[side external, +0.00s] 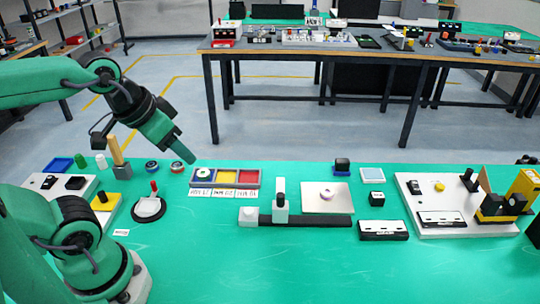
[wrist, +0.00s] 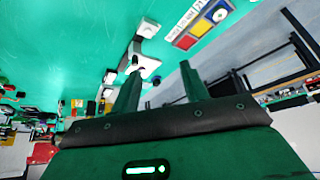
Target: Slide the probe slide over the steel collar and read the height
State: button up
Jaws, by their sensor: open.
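In the side external view a pale probe slide (side external: 280,203) stands upright on a dark rail (side external: 310,221). A white block (side external: 249,215) sits at the rail's left end. The collar (side external: 327,196), small and round with a purplish tint, lies on a pale square plate (side external: 340,206) right of the slide, apart from it. My gripper (side external: 184,153) is in the air at upper left, well away from slide and collar. In the wrist view its two fingers (wrist: 162,70) are apart with nothing held between them. The slide and collar cannot be made out surely there.
A black-and-white box (side external: 383,230) lies right of the rail. The front of the green table is clear.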

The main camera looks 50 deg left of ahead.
jog(key=shift+w, duration=0.8)
jog(key=n+g, duration=0.4)
jog(key=g, duration=0.1)
send_over(281, 194)
jog(key=f, duration=0.9)
jog(key=shift+s+a+f, duration=0.15)
jog(key=shift+s+f, duration=0.05)
jog(key=shift+s, duration=0.1)
jog(key=shift+w+d+f+n+g, duration=0.2)
jog(key=shift+f+n+g, duration=0.1)
jog(key=shift+f, duration=0.1)
jog(key=shift+f, duration=3.8)
grip_shut()
